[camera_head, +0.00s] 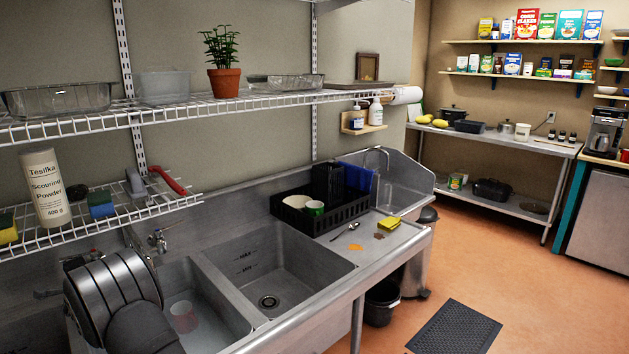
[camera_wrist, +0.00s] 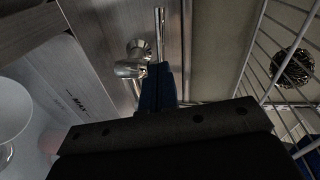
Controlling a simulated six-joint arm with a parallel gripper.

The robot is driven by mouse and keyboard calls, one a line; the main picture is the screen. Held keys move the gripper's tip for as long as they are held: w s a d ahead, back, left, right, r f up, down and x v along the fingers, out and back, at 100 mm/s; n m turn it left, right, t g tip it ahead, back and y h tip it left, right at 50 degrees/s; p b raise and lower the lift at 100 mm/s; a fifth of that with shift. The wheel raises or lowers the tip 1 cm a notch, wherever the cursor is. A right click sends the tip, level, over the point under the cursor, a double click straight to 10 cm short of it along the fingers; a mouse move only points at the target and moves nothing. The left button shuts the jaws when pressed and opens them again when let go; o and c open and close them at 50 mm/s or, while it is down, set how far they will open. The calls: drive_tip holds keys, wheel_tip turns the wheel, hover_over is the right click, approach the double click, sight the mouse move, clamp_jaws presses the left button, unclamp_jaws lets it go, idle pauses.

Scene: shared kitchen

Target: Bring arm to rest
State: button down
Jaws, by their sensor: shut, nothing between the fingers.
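My gripper (camera_wrist: 158,72) shows in the wrist view as a dark body along the bottom with narrow blue fingers pointing up the picture. The fingers are together, with nothing held between them. Their tips are in front of the metal tap (camera_wrist: 135,62) in that view; I cannot tell whether they touch it. In the head view, banded grey, rounded parts at the lower left, over the left basin, look like my arm. My fingers cannot be made out there. The tap also shows in the head view (camera_head: 158,241).
The wire shelf (camera_head: 85,222) holds scouring powder (camera_head: 46,187), sponges and a red-handled brush. It runs close on the right in the wrist view, with a metal scrubber (camera_wrist: 292,67). The left basin holds a pinkish cup (camera_head: 184,316); the right basin (camera_head: 275,270) is empty.

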sight(60, 261)
drive_tip(key=a, duration=0.7)
drive_tip(key=shift+w+a, duration=0.25)
drive_tip(key=shift+a, duration=0.05)
drive_tip(key=shift+v, duration=1.4)
drive_tip(key=shift+s+d+r, duration=0.2)
drive_tip(key=shift+s+d, duration=0.2)
drive_tip(key=shift+s, duration=0.05)
drive_tip(key=shift+x, duration=2.05)
drive_tip(key=d, duration=0.7)
drive_tip(key=shift+s+d, duration=0.3)
drive_tip(key=shift+d, duration=0.05)
